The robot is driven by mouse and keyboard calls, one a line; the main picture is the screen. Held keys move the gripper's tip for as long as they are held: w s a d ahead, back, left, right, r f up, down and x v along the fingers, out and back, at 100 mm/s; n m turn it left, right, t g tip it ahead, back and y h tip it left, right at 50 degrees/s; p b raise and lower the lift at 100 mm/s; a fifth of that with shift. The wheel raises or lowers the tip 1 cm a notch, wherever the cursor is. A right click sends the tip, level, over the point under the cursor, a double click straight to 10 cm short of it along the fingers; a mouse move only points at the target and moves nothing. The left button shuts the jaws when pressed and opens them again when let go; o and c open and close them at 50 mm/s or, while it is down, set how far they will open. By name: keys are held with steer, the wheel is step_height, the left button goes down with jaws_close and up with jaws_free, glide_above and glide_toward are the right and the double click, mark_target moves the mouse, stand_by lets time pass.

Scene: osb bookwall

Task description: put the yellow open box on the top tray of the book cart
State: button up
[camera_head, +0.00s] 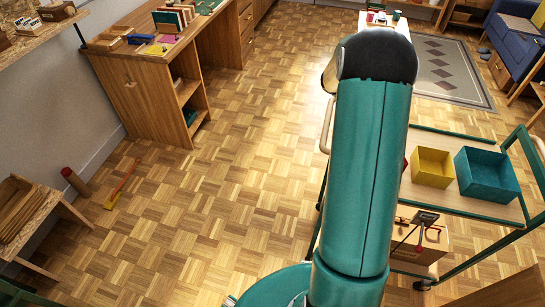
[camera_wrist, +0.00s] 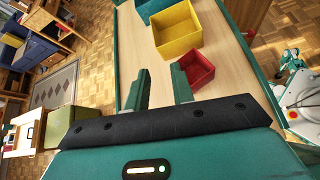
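The yellow open box (camera_head: 432,167) stands upright on the top tray (camera_head: 455,203) of the green-framed book cart, just left of a teal open box (camera_head: 486,175). The wrist view shows the yellow box (camera_wrist: 177,30) between the teal box (camera_wrist: 150,8) and a red open box (camera_wrist: 198,69). The bare pale tray also shows there (camera_wrist: 130,50). My gripper (camera_wrist: 161,78) is open, its two fingers apart with nothing seen between them. The right finger is close to the red box; I cannot tell whether they touch. In the head view my arm hides the gripper and most of the red box.
A wooden box with tools (camera_head: 420,240) sits on the cart's lower level. A wooden desk (camera_head: 150,75) with books stands at upper left. A grey rug (camera_head: 450,75) and blue sofa (camera_head: 515,40) are at upper right. The parquet floor left of the cart is mostly clear.

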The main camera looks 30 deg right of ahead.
steer(key=a+r+m+t+y, duration=0.25)
steer(key=a+r, duration=0.35)
steer(key=a, duration=0.5)
steer(key=a+r+m+t+y, duration=0.15)
steer(key=a+r+t, duration=0.35)
steer(key=a, duration=0.6)
steer(key=s+a+r+m+t+y, duration=0.2)
steer(key=s+a, duration=0.3)
steer(key=a, duration=0.6)
steer(key=s+a+r+m+t+y, duration=0.2)
steer(key=s+a, duration=0.4)
steer(key=a, duration=0.5)
steer(key=shift+a+r+t+y, duration=0.25)
steer(key=shift+a+t+y, duration=0.15)
steer(key=shift+t+y, duration=0.25)
steer(key=shift+d, duration=0.1)
